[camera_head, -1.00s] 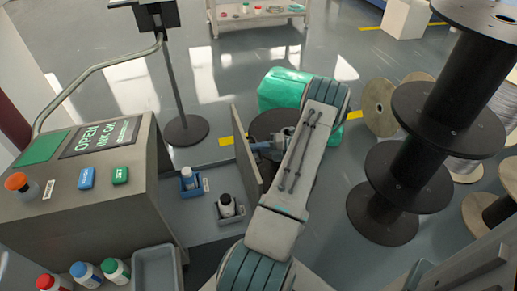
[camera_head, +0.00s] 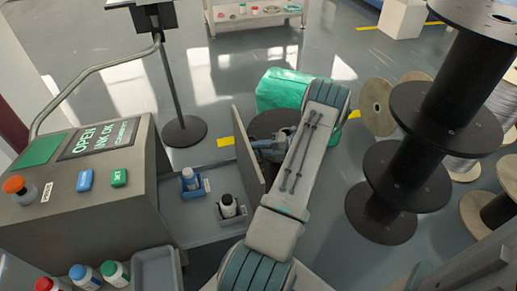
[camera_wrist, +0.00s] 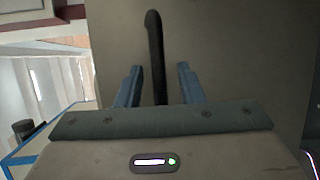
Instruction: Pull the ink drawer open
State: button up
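The ink drawer (camera_head: 197,224) stands pulled out from the right side of the machine. Its upright front panel (camera_head: 249,152) faces my arm. In the drawer are a blue-and-white bottle (camera_head: 188,177) and a white bottle with a black cap (camera_head: 228,206), each in a holder. My gripper (camera_head: 266,147) is at the outer side of the panel, partly hidden by my arm in the head view. In the wrist view, the dark handle (camera_wrist: 155,45) runs between the two blue fingers (camera_wrist: 158,84). Gaps show on both sides of the handle, so the fingers stand apart.
The machine (camera_head: 95,215) has a screen reading "OPEN INK OK" (camera_head: 100,139). A tray (camera_head: 155,268) and several capped bottles (camera_head: 84,275) are at its front. A stand (camera_head: 183,131) is behind the drawer. Black spools (camera_head: 400,195) stand right of my arm.

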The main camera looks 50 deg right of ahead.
jog(key=p+v, duration=0.1)
jog(key=v, duration=1.2)
jog(key=shift+s+d, duration=0.25)
jog(key=w+a+r+n+g+p, duration=0.55)
jog(key=a+r+n, duration=0.45)
jog(key=a+r, duration=0.25)
jog(key=w+a+r+n+g+p, duration=0.45)
jog(key=w+a+r+n, duration=0.35)
jog(key=a+r, duration=0.4)
jog(key=s+a+r+n+h+p, duration=0.4)
jog(key=a+r+n, duration=0.7)
jog(key=n, duration=0.3)
jog(key=s+a+r+n+h+p, duration=0.5)
jog(key=s+a+r+n+p, duration=0.2)
jog(key=s+a+r+n, duration=0.2)
jog(key=a+r+n, duration=0.2)
jog(key=n, duration=0.2)
jog(key=shift+n, duration=0.4)
